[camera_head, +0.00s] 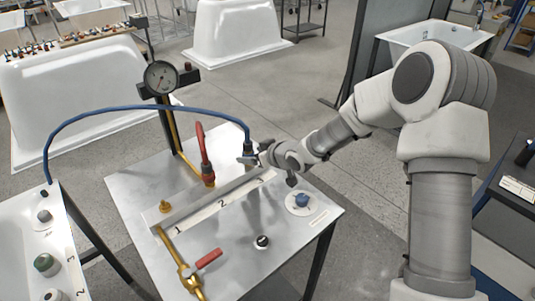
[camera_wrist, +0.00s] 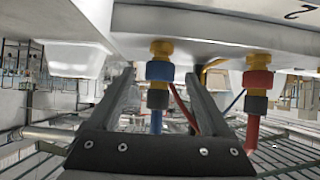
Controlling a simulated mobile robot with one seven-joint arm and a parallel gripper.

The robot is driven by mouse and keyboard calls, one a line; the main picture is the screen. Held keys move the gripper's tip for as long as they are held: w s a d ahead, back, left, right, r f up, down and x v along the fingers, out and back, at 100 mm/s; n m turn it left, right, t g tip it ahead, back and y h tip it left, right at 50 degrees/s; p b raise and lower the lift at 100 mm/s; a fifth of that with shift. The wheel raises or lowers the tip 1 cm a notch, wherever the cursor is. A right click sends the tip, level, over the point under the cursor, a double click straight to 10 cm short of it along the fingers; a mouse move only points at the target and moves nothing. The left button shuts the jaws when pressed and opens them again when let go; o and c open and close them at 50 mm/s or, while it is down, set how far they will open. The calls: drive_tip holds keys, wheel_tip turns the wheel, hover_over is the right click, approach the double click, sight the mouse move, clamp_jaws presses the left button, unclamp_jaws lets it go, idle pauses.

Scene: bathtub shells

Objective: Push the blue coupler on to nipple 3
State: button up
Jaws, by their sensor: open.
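The blue coupler (camera_wrist: 159,71) is between my open gripper's fingers (camera_wrist: 158,86) in the wrist view, apart from both. In the head view, the blue hose (camera_head: 150,108) arches to my gripper (camera_head: 248,158) at the bar end by the label 3 (camera_head: 261,181); the gripper mostly hides coupler and nipple there. The red coupler (camera_wrist: 257,80) sits on the neighbouring nipple, near label 2.
A pressure gauge (camera_head: 161,77) stands behind the manifold bar. Bare brass nipple 1 (camera_head: 165,206) and a red-handled valve (camera_head: 208,259) are at left. A blue knob (camera_head: 302,199) and a black knob (camera_head: 262,241) are on the tabletop. The table's front middle is mostly clear.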

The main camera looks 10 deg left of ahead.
drive_tip(key=p+v, duration=0.3)
drive_tip(key=v, duration=1.3)
drive_tip(key=shift+s+d+p, duration=0.15)
drive_tip(key=shift+d+p, duration=0.1)
drive_tip(key=shift+p, duration=0.1)
drive_tip(key=shift+r, duration=0.1)
